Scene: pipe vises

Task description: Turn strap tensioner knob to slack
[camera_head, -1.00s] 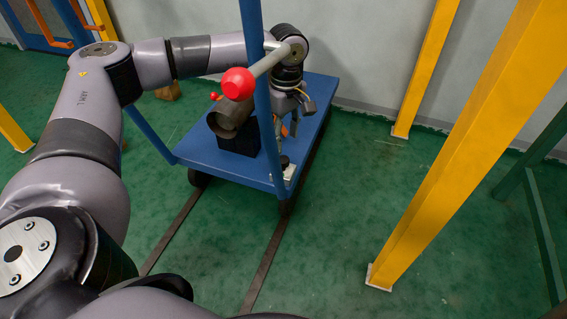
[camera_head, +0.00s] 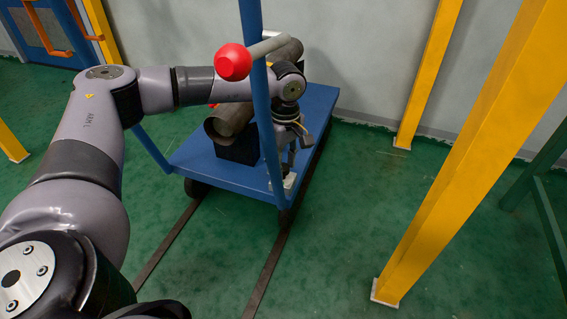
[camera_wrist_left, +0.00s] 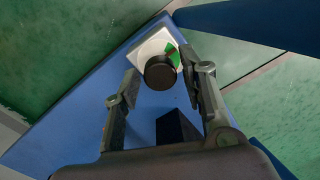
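The strap tensioner knob (camera_wrist_left: 160,72) is a round black knob on a white plate (camera_wrist_left: 150,47) with a green sector, at a corner of the blue cart deck. In the left wrist view my left gripper (camera_wrist_left: 167,76) is open, with one finger on each side of the knob; I cannot tell whether either finger touches it. In the head view my left gripper (camera_head: 290,155) points down over the cart's near right corner and hides the knob; part of the white plate (camera_head: 289,182) shows below it. My right gripper is not in view.
The blue cart (camera_head: 200,155) carries a brown pipe (camera_head: 228,120) on a black block (camera_head: 237,151). A blue upright (camera_head: 264,110) and a grey bar with a red ball (camera_head: 233,62) stand close to my left arm. Yellow posts (camera_head: 450,150) rise at right; green floor between is clear.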

